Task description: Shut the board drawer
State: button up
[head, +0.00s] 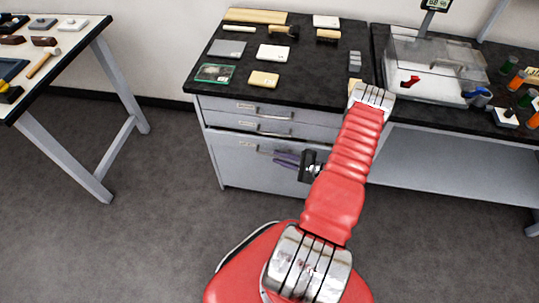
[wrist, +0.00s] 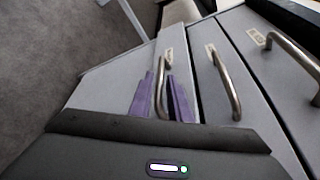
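The grey cabinet (head: 235,165) under the black worktop has three stacked fronts with bar handles. The label naming the board drawer is not readable. My gripper (head: 277,157) is at the lowest, tallest front, by its handle (head: 250,147). In the wrist view, the purple fingers of my gripper (wrist: 160,74) stand on either side of that handle (wrist: 161,92). The fingers are apart, with the bar between them; I cannot tell whether they press on it. The middle handle (wrist: 226,85) and top handle (wrist: 295,58) are to the right.
The worktop (head: 225,48) holds several flat blocks and a green-edged pad. A clear-lidded machine (head: 435,68) stands on the bench to the right. Another table (head: 85,35) with tools is at left. The floor (head: 120,235) before the cabinet is clear.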

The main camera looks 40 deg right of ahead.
jog(key=shift+x, duration=2.65)
jog(key=shift+c, duration=0.7)
grip_shut()
